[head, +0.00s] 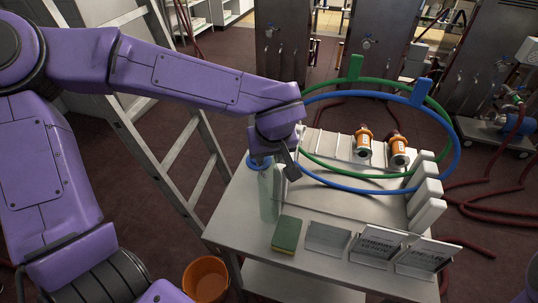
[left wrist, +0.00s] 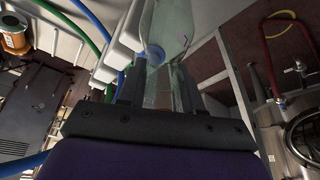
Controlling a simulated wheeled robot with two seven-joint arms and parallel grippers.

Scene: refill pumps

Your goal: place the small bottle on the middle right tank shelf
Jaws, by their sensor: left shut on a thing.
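A clear, pale green bottle (head: 268,195) with a blue cap (head: 260,162) is upright at the left end of the white table (head: 235,215). My left gripper (head: 285,165) is shut on it near the cap, coming from above. I cannot tell whether its base touches the table. In the left wrist view the clear bottle (left wrist: 172,22) shows beyond the fingers, with its blue cap (left wrist: 155,55) between them. Tall metal tanks (head: 380,45) stand at the back; I cannot make out which shelf is the middle right one. My right gripper is out of frame.
A green and a blue hoop (head: 455,165) stand over the table. A green sponge (head: 286,234) and label cards (head: 375,247) sit in front. A ladder (head: 200,150) and orange bucket (head: 206,280) are left of the table.

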